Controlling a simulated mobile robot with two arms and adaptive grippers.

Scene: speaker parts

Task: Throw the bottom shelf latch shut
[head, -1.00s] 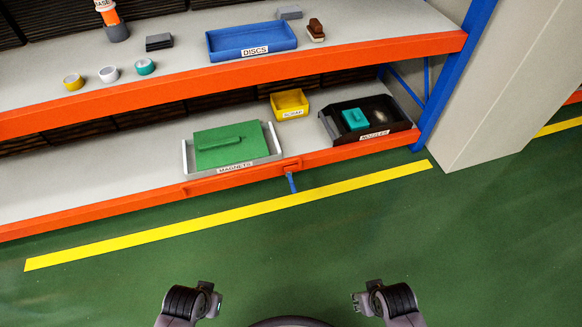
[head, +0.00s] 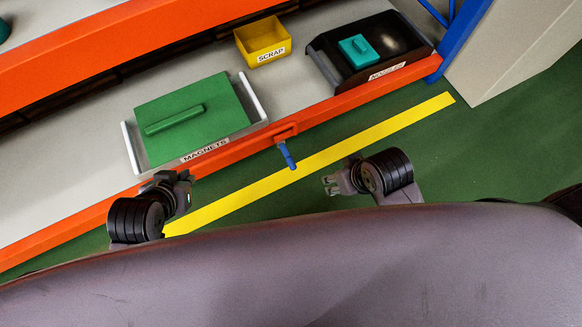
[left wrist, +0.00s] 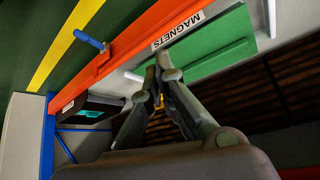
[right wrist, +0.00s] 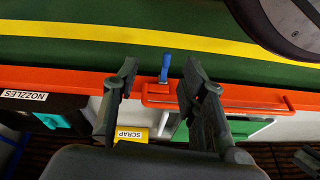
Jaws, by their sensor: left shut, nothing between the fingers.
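The latch's blue handle (head: 287,155) sticks out and down from an orange bracket (head: 286,132) on the bottom shelf's orange front beam. It also shows in the left wrist view (left wrist: 89,40). My right gripper (head: 330,184) is open and empty, to the right of and below the handle in the head view. In the right wrist view the handle (right wrist: 165,68) appears between the spread fingertips (right wrist: 160,75), with no contact visible. My left gripper (head: 181,180) is shut and empty near the beam, below the magnets tray; its fingertips meet in the left wrist view (left wrist: 162,62).
The bottom shelf holds a tray labelled MAGNETS (head: 254,90) with a green lidded block (head: 215,115), a yellow SCRAP bin (head: 262,40) and a black NOZZLES tray (head: 325,62) with a teal block (head: 358,49). A yellow floor line (head: 400,123) runs before the shelf.

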